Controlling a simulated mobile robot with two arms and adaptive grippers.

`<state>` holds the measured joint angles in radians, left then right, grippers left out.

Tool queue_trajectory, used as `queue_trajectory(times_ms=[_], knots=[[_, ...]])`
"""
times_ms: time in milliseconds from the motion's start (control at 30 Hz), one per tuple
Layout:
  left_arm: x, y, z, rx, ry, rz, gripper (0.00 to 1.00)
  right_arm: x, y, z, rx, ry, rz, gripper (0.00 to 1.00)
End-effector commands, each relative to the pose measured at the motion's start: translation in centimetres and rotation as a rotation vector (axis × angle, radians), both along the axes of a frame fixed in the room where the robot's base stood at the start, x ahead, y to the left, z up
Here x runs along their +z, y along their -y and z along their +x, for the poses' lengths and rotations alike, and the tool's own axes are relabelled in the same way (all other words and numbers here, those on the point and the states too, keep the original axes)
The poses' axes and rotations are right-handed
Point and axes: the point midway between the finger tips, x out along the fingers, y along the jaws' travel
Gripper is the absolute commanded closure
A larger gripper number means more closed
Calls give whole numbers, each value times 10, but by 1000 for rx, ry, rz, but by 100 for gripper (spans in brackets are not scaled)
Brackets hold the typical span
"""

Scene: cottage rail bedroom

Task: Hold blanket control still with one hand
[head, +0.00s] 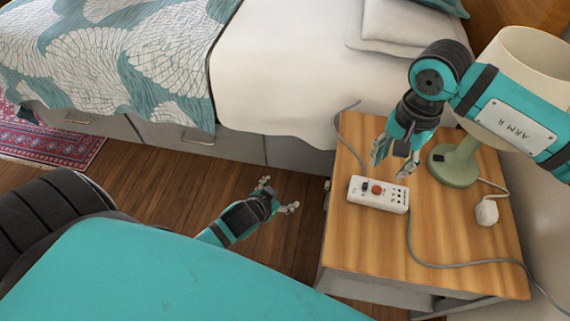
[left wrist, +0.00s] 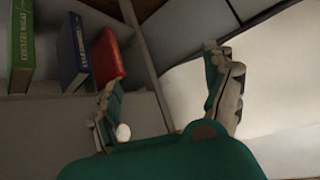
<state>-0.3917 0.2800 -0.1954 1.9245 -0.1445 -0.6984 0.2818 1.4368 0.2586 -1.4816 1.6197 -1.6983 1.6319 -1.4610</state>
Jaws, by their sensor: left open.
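The blanket control (head: 365,196) is a white box with a red button and several small dark controls. It lies flat on the wooden nightstand (head: 465,275), near its left edge. My right gripper (head: 391,166) is just above and behind the control, fingers pointing down and apart, with nothing between them. I cannot tell whether a fingertip touches the control. My left gripper (head: 279,195) is open and empty over the floor, left of the nightstand. Its spread fingers also show in the left wrist view (left wrist: 168,100), with no control between them.
A green lamp base (head: 455,165) stands behind the control, and a white plug (head: 487,212) lies to its right. Grey cords cross the nightstand. The bed (head: 280,75) is behind. Books (left wrist: 72,50) stand on a shelf in the left wrist view. Wooden floor (head: 160,180) is clear.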

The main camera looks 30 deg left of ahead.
Motion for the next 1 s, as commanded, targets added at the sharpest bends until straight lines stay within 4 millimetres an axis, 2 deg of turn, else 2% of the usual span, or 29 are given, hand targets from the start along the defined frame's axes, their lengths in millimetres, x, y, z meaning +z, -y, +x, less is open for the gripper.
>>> queue_trajectory(times_ms=[33, 100, 200, 300, 433, 567, 700, 1000], knots=[[10, -3, 18, -23, 84, -3, 15, 0, 0, 0, 0, 0, 0, 62], [25, -3, 40, -61, 201, -25, 15, 0, 0, 0, 0, -1, 0, 62], [49, 1, 65, -138, 354, -66, 15, 0, 0, 0, 0, -1, 0, 62], [72, 8, 81, -239, 485, -120, 15, 0, 0, 0, 0, -1, 0, 62], [99, 19, 90, -404, 614, -203, 15, 0, 0, 0, 0, -1, 1, 62], [118, 28, 84, -595, 686, -299, 15, 0, 0, 0, 0, -1, 0, 62], [131, 32, 66, -815, 695, -408, 15, 0, 0, 0, 0, -1, 1, 62], [139, 17, 19, -1146, 565, -579, 15, 0, 0, 0, 0, -1, 0, 62]])
